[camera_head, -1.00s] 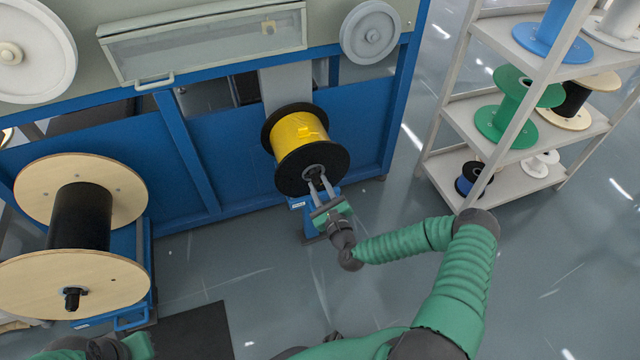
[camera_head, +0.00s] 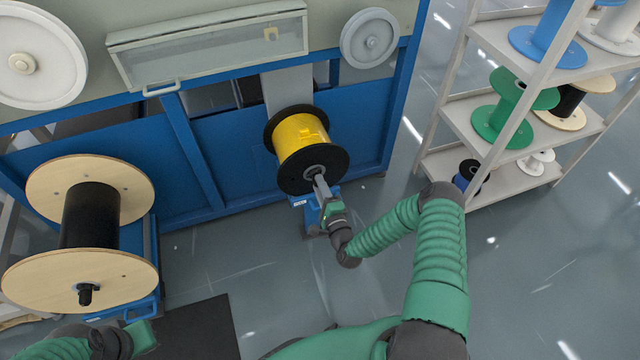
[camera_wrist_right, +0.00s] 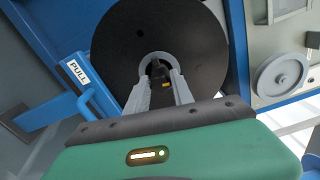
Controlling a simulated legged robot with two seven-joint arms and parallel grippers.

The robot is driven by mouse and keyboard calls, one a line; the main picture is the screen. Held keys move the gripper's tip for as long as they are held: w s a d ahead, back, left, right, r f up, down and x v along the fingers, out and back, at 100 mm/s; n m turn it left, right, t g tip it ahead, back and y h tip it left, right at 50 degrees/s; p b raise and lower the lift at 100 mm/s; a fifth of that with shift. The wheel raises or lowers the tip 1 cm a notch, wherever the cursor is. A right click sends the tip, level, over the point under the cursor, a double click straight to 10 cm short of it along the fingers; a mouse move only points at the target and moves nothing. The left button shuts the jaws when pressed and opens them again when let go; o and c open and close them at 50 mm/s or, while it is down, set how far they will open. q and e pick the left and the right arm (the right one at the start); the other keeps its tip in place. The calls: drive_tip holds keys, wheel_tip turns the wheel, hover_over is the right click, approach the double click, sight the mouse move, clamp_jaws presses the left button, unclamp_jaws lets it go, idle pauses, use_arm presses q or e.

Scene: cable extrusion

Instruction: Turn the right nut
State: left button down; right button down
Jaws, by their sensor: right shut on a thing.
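The right nut (camera_wrist_right: 157,68) is a dark piece at the centre of a black-flanged spool (camera_head: 321,168) wound with yellow cable (camera_head: 299,138). My right gripper (camera_head: 318,180) reaches up to the spool's near face. In the right wrist view its two grey fingers (camera_wrist_right: 160,88) stand on either side of the nut and are shut on it; the fingertips partly hide it. My left gripper (camera_head: 140,338) shows only in part at the bottom left of the head view, away from the spools, and its fingers cannot be made out.
A large wooden spool (camera_head: 85,273) with black cable stands at the left. A blue machine frame (camera_head: 235,140) runs behind the yellow spool. A blue handle marked PULL (camera_wrist_right: 90,98) is beside the spool. A shelf rack (camera_head: 465,120) with several spools stands at the right. The floor between is clear.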

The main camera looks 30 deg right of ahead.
drive_tip(key=m+p, duration=0.1)
drive_tip(key=m, duration=0.8)
drive_tip(key=m+p, duration=0.1)
drive_tip(key=m, duration=0.9)
drive_tip(key=m+p, duration=0.2)
drive_tip(key=m, duration=0.8)
drive_tip(key=shift+s+d+f, duration=0.25)
idle(1.0)
idle(0.3)
